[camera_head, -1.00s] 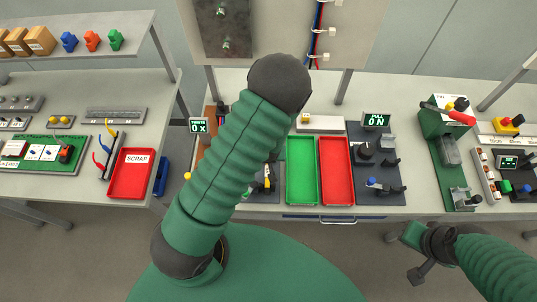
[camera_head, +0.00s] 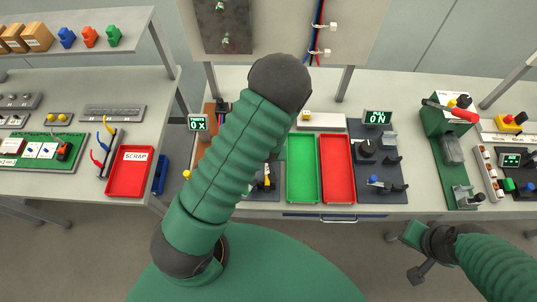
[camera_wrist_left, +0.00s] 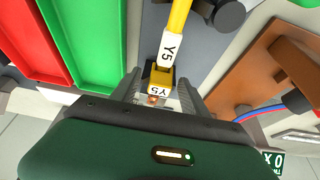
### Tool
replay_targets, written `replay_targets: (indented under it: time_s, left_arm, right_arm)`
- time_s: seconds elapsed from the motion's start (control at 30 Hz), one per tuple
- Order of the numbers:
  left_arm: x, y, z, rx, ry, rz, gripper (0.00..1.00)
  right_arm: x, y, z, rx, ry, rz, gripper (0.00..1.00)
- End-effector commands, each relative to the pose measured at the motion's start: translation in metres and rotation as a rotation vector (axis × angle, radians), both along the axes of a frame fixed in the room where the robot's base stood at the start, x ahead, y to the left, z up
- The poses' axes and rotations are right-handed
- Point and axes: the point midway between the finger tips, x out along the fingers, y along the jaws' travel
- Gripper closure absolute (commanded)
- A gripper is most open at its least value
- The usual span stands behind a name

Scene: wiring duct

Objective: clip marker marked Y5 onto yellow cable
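In the left wrist view, a yellow cable (camera_wrist_left: 180,18) runs up and away, with a white sleeve marked Y5 (camera_wrist_left: 171,48) around it.
Green tray (camera_head: 301,168) and red tray (camera_head: 337,168) lie right of the cable area. A dark panel with knobs (camera_head: 380,165) sits beyond. The SCRAP tray (camera_head: 131,175) is on the left table.

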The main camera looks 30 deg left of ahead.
Motion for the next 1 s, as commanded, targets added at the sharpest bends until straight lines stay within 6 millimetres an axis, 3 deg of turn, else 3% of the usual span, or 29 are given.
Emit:
replay_targets:
  time_s: [0.23,0.37,0.63,0.8,1.0]
  left_arm:
    - [0.0,0.0,0.002,0.0,-0.001,0.0,0.47]
    - [-0.004,-0.003,0.015,0.0,-0.003,0.001,0.47]
    - [-0.028,-0.02,0.086,-0.003,-0.007,-0.004,0.47]
    - [-0.043,-0.029,0.131,-0.002,-0.002,-0.004,0.47]
    - [-0.052,-0.034,0.154,-0.001,0.001,-0.002,0.47]
  right_arm:
    - [0.0,0.0,0.0,0.0,0.0,0.0,1.0]
    - [0.0,0.0,-0.002,0.0,0.0,0.0,1.0]
    - [0.0,0.0,0.0,0.0,0.0,0.0,1.0]
    - [0.0,0.0,0.017,0.0,0.0,0.0,1.0]
    - [0.0,0.0,0.029,0.0,0.0,0.0,1.0]
